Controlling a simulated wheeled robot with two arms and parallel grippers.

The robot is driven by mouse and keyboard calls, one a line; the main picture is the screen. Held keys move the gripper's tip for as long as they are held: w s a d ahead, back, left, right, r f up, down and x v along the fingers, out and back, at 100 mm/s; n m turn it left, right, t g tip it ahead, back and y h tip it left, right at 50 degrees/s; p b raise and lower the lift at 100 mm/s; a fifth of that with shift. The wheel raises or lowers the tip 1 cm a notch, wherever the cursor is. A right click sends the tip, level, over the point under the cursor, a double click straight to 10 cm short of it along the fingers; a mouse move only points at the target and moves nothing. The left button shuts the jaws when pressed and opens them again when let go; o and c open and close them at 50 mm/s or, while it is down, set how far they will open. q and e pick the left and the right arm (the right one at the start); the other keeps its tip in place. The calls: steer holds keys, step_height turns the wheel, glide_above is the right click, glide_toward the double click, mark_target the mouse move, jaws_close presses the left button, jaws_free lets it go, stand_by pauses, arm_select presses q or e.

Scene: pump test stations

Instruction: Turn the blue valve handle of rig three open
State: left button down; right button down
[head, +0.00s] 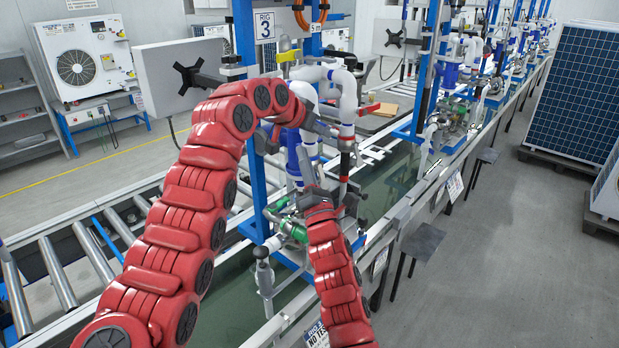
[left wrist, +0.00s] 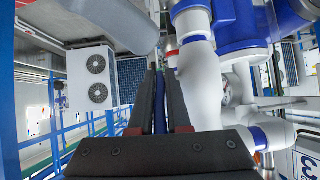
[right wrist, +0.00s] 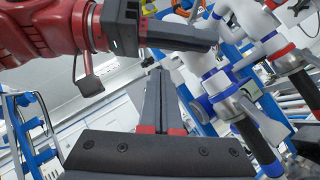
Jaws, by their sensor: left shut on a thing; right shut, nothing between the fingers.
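The sign of rig three (head: 265,25) hangs on a blue post above white pipework. The left gripper (head: 326,130) reaches in beside the white pipes of this rig. In the left wrist view its fingers (left wrist: 160,75) are shut on a narrow blue strip, the blue handle (left wrist: 160,104), next to a white pipe (left wrist: 198,85). Most of the handle is hidden between the fingers, and its turn angle cannot be told. The right gripper (head: 306,165) is below the left one in the head view. In the right wrist view its fingers (right wrist: 158,85) are shut and empty.
White pipes with blue collars (right wrist: 222,85) stand close right of my right fingers. A monitor (head: 178,75) stands left of the rig. A roller conveyor (head: 85,250) lies at left. Clear grey floor (head: 500,260) lies at right.

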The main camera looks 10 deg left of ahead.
steer(key=shift+w+d+r, duration=0.35)
steer(key=shift+w+r, duration=0.2)
steer(key=shift+r, duration=0.3)
steer(key=shift+w+d+r, duration=0.3)
steer(key=shift+w+r, duration=0.25)
steer(key=shift+r, duration=0.3)
steer(key=shift+r, duration=0.1)
arm_select(q)
steer(key=c, duration=1.2)
jaws_free()
steer(key=shift+f, duration=0.1)
steer(key=shift+o, duration=0.2)
steer(key=shift+a+f, duration=0.1)
arm_select(e)
steer(key=shift+w+d+r, duration=0.2)
steer(key=shift+d+r, duration=0.1)
steer(key=shift+r, duration=0.4)
arm_select(q)
steer(key=shift+f, duration=0.1)
